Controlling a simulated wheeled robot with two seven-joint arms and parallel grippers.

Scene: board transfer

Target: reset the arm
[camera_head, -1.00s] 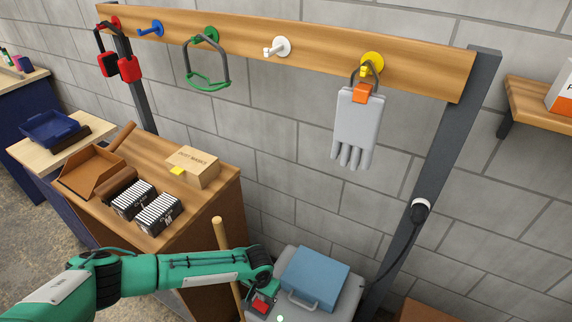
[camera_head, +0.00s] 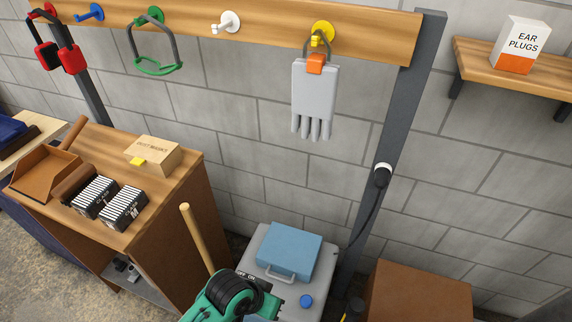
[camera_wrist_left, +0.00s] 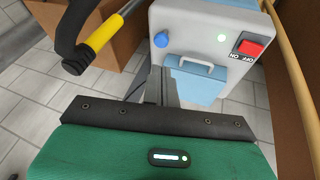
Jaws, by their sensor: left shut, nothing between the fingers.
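My left arm (camera_head: 232,292) comes up from the bottom edge of the head view, in green and black. It is beside a grey machine (camera_head: 318,272) with a blue lid-like panel (camera_head: 290,250), and its fingers cannot be made out there. In the left wrist view my left gripper (camera_wrist_left: 163,82) is shut and empty, with the fingers together in front of the machine (camera_wrist_left: 185,22). The machine's red ON/OFF switch (camera_wrist_left: 250,48) and blue knob (camera_wrist_left: 161,39) show apart from the fingers. My right gripper is in neither view.
A wooden pole (camera_head: 195,235) stands close to my arm. A cabinet (camera_head: 170,220) with boxes is at left, a brown box (camera_head: 420,290) at right. Grey gloves (camera_head: 314,95) hang from the yellow hook on the wall board (camera_head: 370,30). A yellow-and-black handle (camera_wrist_left: 100,38) is near the gripper.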

